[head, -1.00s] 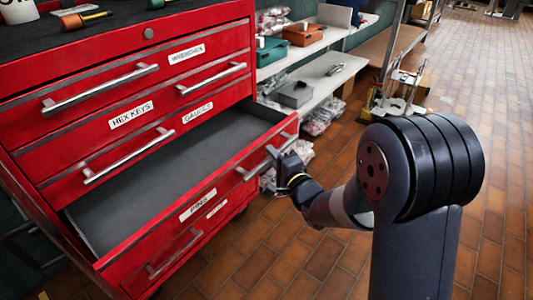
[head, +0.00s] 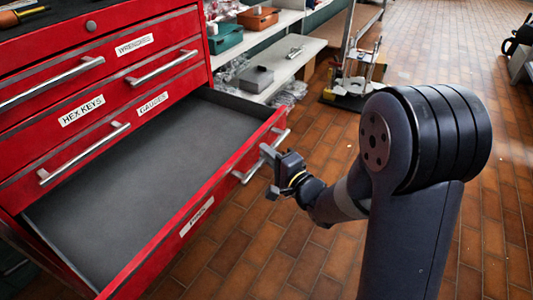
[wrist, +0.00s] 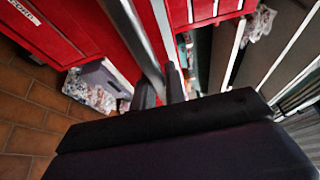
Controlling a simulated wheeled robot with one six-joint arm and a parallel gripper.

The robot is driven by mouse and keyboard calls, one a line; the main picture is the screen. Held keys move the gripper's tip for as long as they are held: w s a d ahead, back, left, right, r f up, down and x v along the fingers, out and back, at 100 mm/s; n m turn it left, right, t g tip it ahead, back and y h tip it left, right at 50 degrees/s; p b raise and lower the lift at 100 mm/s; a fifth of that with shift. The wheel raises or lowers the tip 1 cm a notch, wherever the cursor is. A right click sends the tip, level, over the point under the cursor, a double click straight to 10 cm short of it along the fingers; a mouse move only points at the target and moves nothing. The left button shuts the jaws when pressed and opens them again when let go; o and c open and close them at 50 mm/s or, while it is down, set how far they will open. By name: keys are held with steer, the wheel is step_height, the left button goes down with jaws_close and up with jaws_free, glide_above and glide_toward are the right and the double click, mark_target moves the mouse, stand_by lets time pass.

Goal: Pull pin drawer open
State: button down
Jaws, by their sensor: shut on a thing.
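The pin drawer (head: 130,180) is a red drawer with a grey lined floor and a "PINS" label on its front. It stands far out of the red tool chest (head: 95,62), and its floor looks empty. My gripper (head: 268,172) is at the right part of the drawer front, shut on the drawer's silver bar handle (head: 250,172). In the wrist view the handle (wrist: 134,38) runs down to my dark fingers (wrist: 160,92). The wrist housing hides the lower part of that view.
Closed drawers labelled wrenches, hex keys and gauges sit above the open one. Shelves (head: 290,65) with a green case (head: 222,37) and a brown case (head: 258,18) stand behind the chest. The tiled floor (head: 440,60) to the right is largely clear.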

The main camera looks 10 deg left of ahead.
steer(key=c, duration=1.4)
jaws_free()
steer(key=shift+c, duration=0.2)
steer(key=p+v, duration=0.2)
steer(key=v, duration=0.8)
steer(key=shift+s+d, duration=0.25)
steer(key=shift+s, duration=0.05)
steer(key=shift+w+a, duration=0.1)
steer(key=b+x, duration=0.2)
steer(key=x, duration=0.9)
steer(key=shift+w+a, duration=0.1)
steer(key=shift+a, duration=0.3)
steer(key=shift+d+r, duration=0.1)
